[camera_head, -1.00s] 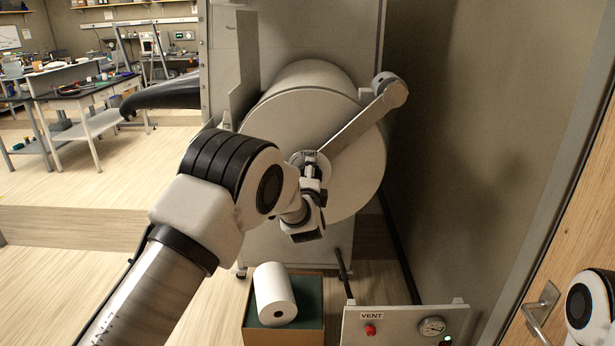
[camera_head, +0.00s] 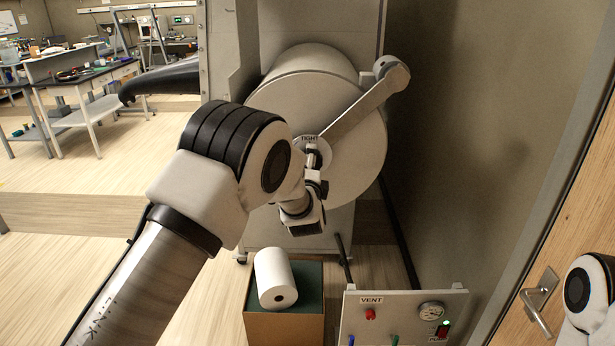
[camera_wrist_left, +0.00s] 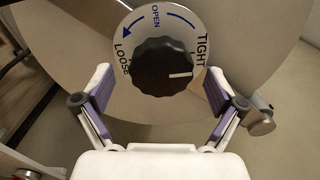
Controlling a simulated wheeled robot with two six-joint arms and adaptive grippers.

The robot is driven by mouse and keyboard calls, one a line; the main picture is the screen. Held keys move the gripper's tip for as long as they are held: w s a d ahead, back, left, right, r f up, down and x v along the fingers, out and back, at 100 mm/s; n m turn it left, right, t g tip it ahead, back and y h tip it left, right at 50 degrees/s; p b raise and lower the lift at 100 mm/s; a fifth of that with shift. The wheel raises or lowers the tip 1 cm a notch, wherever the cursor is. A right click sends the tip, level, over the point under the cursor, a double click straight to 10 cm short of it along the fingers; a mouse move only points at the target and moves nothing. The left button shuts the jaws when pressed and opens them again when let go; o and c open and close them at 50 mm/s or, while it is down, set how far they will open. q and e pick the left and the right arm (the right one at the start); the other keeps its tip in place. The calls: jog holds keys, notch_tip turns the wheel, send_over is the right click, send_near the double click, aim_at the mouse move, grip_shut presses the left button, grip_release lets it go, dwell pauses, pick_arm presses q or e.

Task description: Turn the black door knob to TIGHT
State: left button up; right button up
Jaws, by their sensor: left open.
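The black door knob (camera_wrist_left: 165,66) sits on a pale dial plate (camera_wrist_left: 190,25) marked LOOSE, OPEN and TIGHT in the left wrist view. Its white mark points right, near the lower end of the word TIGHT. My left gripper (camera_wrist_left: 158,80) is open, with one finger to each side of the knob's lower part and gaps showing between fingers and knob. In the head view my left gripper (camera_head: 314,165) is in front of the round door (camera_head: 355,165), just below the TIGHT label (camera_head: 309,138), and largely hides the knob. My right gripper is out of view.
A grey lever arm (camera_head: 360,107) crosses the door to the upper right. A VENT panel (camera_head: 400,310) with a gauge stands at lower right. A wall is close on the right.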

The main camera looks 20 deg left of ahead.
pick_arm(q)
jog(key=v, duration=0.9)
jog(key=shift+s, duration=0.1)
